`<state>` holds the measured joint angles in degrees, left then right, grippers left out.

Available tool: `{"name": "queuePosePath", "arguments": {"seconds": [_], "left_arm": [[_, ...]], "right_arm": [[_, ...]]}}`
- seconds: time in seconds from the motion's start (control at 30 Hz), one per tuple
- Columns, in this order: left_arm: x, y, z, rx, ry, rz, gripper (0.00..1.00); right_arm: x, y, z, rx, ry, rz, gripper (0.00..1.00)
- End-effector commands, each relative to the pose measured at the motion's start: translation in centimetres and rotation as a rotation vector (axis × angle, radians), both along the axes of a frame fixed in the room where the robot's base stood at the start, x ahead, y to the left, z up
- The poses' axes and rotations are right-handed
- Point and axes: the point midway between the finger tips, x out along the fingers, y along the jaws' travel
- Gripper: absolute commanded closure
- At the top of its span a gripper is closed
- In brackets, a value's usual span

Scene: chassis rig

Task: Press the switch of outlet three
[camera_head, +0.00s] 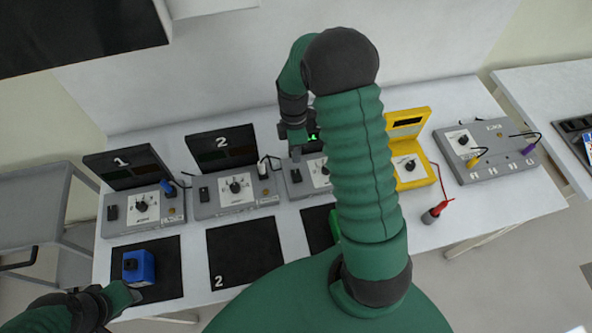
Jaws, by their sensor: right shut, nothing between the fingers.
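Outlet three (296,187) is a grey box, third from the left on the white table, with a dark switch at its left and a dial. Its dark display, with a green lit mark (314,138), is mostly hidden by my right arm. My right gripper (295,157) is shut and empty, pointing down over the switch at the left of outlet three; I cannot tell if it touches. My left gripper (128,294) is at the lower left, beside a blue block (139,267); its fingers are too unclear to tell open from shut.
Outlet one (144,208) and outlet two (234,190) stand to the left, with dark mats (246,251) in front. A yellow meter (407,150), a red-tipped probe (433,213) and a grey panel with cables (485,150) are to the right. My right arm hides the table's middle.

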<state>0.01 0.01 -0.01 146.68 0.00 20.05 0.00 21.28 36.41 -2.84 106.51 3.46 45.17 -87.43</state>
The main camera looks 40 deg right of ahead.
Motion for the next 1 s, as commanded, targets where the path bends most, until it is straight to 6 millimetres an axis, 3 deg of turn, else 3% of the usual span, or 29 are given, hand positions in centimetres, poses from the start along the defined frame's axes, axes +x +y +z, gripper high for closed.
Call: {"name": "queuePosePath", "arguments": {"seconds": [0.2, 0.4, 0.8, 1.0], "left_arm": [[0.0, 0.0, 1.0, 0.000, 0.000, -0.001, 0.64], [0.0, 0.0, 1.8, 0.000, 0.000, 0.000, 0.64], [0.0, 0.0, 1.9, 0.000, 0.000, 0.000, 0.64], [0.0, 0.0, 1.0, 0.000, 0.000, -0.001, 0.64]], "right_arm": [[-0.7, 0.6, -4.6, 0.000, 0.004, 0.001, 1.00], [-1.0, 0.9, -7.5, -0.002, 0.002, 0.001, 1.00], [-1.1, 0.7, -8.5, -0.001, -0.002, 0.000, 1.00], [-1.7, 1.0, -9.7, -0.001, 0.000, 0.000, 1.00]]}}
